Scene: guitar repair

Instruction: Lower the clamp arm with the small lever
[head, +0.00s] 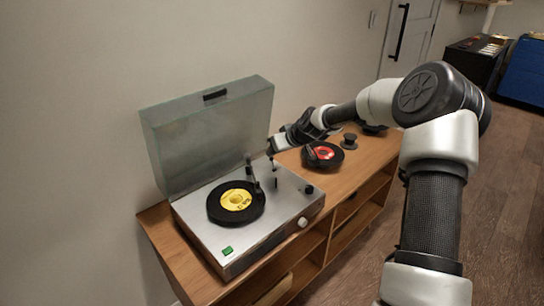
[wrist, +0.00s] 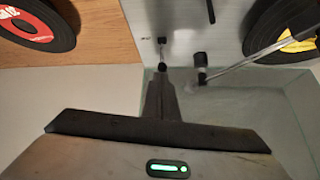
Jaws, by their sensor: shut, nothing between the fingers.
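The silver turntable (head: 285,205) stands on the wooden cabinet with a yellow-labelled record (head: 232,203) on it. Its thin arm (wrist: 245,60), with a dark end piece, reaches over the record in the wrist view; in the head view the arm (head: 254,178) is small beside the record. A small black-tipped lever (wrist: 161,41) lies just beyond my fingertips in the wrist view. My gripper (wrist: 162,72) is shut and empty, close to the lever; I cannot tell whether they touch. In the head view my gripper (head: 271,152) is over the turntable's back right corner.
The clear dust cover (head: 210,125) stands open behind the turntable. A red-labelled record (head: 323,155) and a dark round knob-like object (head: 349,141) are on the cabinet (head: 378,150) to the right. A thin black post (wrist: 211,10) rises from the deck.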

